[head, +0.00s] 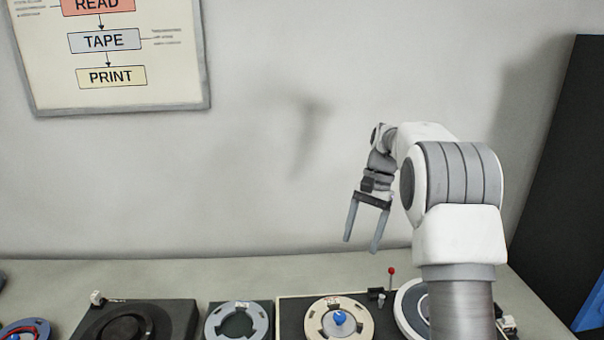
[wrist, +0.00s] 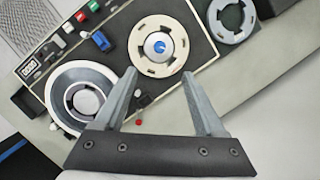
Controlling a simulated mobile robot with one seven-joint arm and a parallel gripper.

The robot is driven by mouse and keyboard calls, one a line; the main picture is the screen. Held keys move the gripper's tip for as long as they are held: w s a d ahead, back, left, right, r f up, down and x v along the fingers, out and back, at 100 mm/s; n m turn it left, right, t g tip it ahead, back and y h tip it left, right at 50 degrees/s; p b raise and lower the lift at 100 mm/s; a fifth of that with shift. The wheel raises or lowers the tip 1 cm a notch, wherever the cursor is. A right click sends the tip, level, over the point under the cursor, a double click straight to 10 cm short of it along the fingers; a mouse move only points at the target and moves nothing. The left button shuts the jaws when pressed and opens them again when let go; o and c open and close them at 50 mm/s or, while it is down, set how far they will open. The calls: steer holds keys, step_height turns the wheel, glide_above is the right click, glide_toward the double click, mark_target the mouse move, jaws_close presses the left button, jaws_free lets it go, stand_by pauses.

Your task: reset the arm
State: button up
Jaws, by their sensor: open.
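My gripper (head: 361,246) hangs in the air above the table in the head view, its two grey fingers apart and nothing between them. In the wrist view my gripper (wrist: 163,84) is open, with its fingers reaching over the tape machine below. My arm rises at the right of the head view and bends left to the gripper. The gripper is clear of everything on the table.
A tape deck (head: 290,312) carries a cream reel (head: 358,320) with a blue hub, a white reel (wrist: 60,80) and a red-tipped lever (head: 391,271). A grey reel (head: 258,323) and a black unit (head: 170,310) stand left. A flowchart board (head: 170,85) hangs on the wall.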

steer(key=s+a+r+n+t+h, duration=0.2)
steer(key=s+a+r+n+t, duration=0.15)
steer(key=s+r, duration=1)
steer(key=s+f+n+t, duration=0.2)
steer(key=s, duration=0.6)
steer(key=s+f+n+t, duration=0.2)
steer(key=s+f, duration=0.1)
steer(key=s, duration=0.6)
steer(key=shift+s+a+f+h, duration=0.25)
steer(key=shift+a+f+h, duration=0.1)
steer(key=shift+a+h, duration=0.1)
